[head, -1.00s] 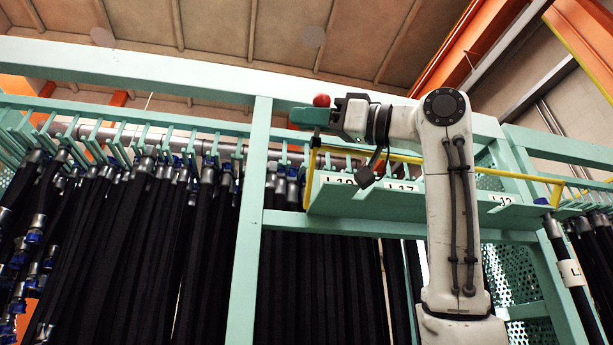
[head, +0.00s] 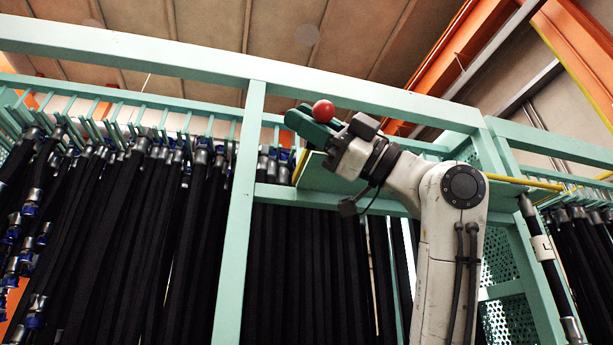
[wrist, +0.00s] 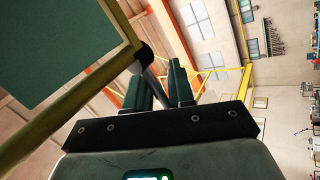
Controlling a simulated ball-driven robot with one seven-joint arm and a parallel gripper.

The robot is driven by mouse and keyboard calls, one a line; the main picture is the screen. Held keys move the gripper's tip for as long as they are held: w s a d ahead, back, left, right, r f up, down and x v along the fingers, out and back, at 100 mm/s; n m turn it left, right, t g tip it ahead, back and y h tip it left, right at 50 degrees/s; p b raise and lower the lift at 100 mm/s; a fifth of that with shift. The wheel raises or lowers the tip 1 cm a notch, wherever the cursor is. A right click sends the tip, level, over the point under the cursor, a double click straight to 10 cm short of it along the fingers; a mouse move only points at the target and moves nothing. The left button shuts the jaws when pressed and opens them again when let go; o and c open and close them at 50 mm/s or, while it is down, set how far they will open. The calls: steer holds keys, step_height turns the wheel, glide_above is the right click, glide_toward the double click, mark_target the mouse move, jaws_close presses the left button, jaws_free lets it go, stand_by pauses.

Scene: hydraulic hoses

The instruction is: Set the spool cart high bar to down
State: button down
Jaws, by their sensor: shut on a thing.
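The spool cart high bar is a yellow-edged frame with a green panel (head: 345,180), high on the green rack. Its yellow edge (head: 302,163) shows at the left, and more yellow shows to the right behind my arm. My gripper (head: 302,122) has green fingers and is at the frame's upper left end, beside a red ball (head: 323,110). In the wrist view the yellow edge (wrist: 95,83) meets a black corner piece, and a grey rod runs from there between my gripper's fingers (wrist: 163,84). The gripper is shut on this part. The exact contact is partly hidden.
A green post (head: 240,210) and upper beam (head: 200,58) frame the rack. Black hoses (head: 110,230) hang closely at left and below the panel. More hoses (head: 595,255) hang at far right. The space above the beam looks open.

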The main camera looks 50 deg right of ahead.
steer(key=shift+s+a+f+n+g+y, duration=0.3)
steer(key=shift+s+a, duration=0.1)
steer(key=shift+f, duration=0.1)
steer(key=c, duration=1.2)
jaws_free()
steer(key=shift+c, duration=0.2)
steer(key=shift+o, duration=0.7)
steer(key=shift+s+a, duration=0.15)
steer(key=shift+a, duration=0.1)
steer(key=b+v, duration=0.3)
steer(key=v, duration=0.7)
steer(key=shift+s+d+f, duration=0.15)
steer(key=shift+s+d, duration=0.05)
steer(key=shift+d, duration=0.1)
